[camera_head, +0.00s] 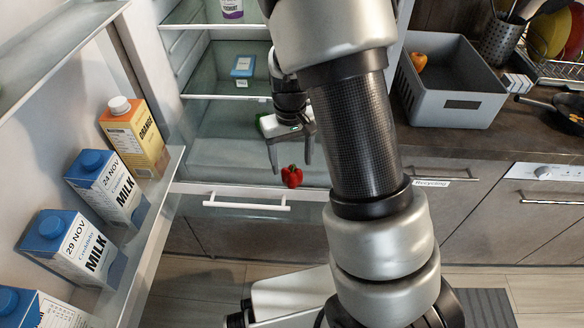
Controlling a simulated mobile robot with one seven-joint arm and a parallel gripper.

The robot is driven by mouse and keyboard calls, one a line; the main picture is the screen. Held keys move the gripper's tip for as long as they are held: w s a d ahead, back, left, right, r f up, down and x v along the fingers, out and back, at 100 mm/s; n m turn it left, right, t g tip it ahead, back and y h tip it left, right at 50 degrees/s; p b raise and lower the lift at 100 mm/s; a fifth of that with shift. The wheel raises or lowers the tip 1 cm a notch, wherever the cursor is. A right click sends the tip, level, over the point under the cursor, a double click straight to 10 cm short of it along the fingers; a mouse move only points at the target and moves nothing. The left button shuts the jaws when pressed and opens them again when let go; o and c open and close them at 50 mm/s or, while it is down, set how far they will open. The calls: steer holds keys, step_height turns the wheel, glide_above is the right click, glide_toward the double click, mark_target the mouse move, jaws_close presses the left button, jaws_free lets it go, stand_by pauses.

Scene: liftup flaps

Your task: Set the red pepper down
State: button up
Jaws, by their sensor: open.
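The red pepper (292,176) sits at the front of the lowest glass shelf (222,160) in the open fridge, above the drawer handle. My gripper (291,168) points down over it with its fingers apart, one to the left of the pepper and one to the right and a little behind. Whether a finger touches the pepper is unclear. My arm hides the right part of the shelf.
The open fridge door at left holds milk cartons (108,187) and an orange juice carton (136,137). A blue item (243,66) lies on the shelf above. At right, a grey bin (450,85) holding an orange pepper (419,61) stands on the counter.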

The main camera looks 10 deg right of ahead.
step_height(320, 180, up, 5)
steer(key=shift+r+p, duration=0.1)
steer(key=shift+p, duration=0.35)
step_height(320, 180, up, 7)
steer(key=t, duration=0.1)
glide_above(291, 170)
steer(key=s, duration=0.2)
steer(key=s+r+m+t, duration=0.1)
steer(key=s+r+t, duration=0.3)
steer(key=s+r, duration=1)
steer(key=s, duration=0.2)
steer(key=shift+s+d+r+t, duration=0.2)
steer(key=shift+s+r+t, duration=0.1)
